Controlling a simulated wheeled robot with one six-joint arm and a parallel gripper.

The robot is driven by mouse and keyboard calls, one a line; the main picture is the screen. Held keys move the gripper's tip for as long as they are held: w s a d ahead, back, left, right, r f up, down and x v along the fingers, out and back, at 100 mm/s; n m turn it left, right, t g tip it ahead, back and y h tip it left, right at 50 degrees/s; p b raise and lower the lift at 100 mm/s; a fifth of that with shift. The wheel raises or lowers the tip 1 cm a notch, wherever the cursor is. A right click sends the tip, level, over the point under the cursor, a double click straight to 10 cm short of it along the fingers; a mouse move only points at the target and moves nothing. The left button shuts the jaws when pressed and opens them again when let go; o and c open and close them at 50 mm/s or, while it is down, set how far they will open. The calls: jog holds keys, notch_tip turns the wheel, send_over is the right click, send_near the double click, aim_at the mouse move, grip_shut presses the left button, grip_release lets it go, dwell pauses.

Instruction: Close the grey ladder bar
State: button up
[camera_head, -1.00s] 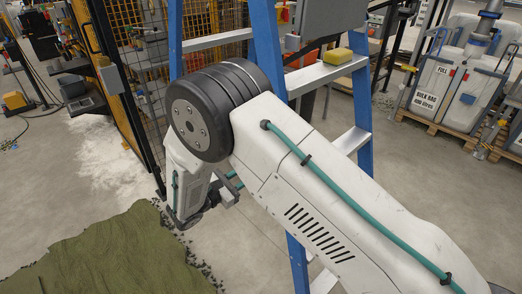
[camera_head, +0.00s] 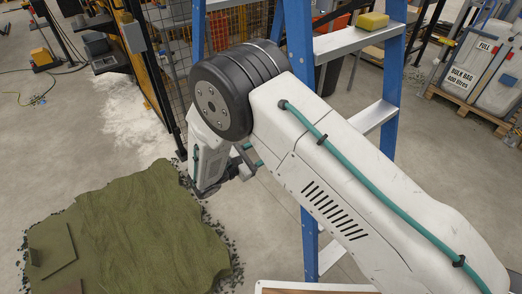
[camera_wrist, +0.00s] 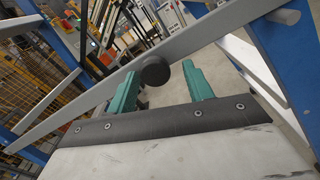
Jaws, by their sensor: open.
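The grey ladder bar (camera_wrist: 90,103) runs diagonally across the wrist view, from lower left to upper right, with a round black knob (camera_wrist: 155,71) at its middle. My gripper (camera_wrist: 162,76) is open, its two teal fingers apart on either side of the knob. The bar crosses close to the fingertips; whether it touches them I cannot tell. The blue ladder (camera_head: 391,75) with pale steps stands behind my arm in the head view. There my gripper (camera_head: 248,160) is small and partly hidden behind my wrist, and the bar cannot be made out clearly.
A yellow block (camera_head: 372,20) sits on a ladder step. Green turf (camera_head: 150,230) lies on the floor at lower left. A mesh fence (camera_head: 165,60) stands behind my arm. Bulk bags (camera_head: 475,65) on a pallet are at the right. The floor left of the turf is clear.

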jog(key=v, duration=0.7)
jog(key=shift+s+a, duration=0.15)
jog(key=shift+a, duration=0.05)
jog(key=shift+f, duration=0.1)
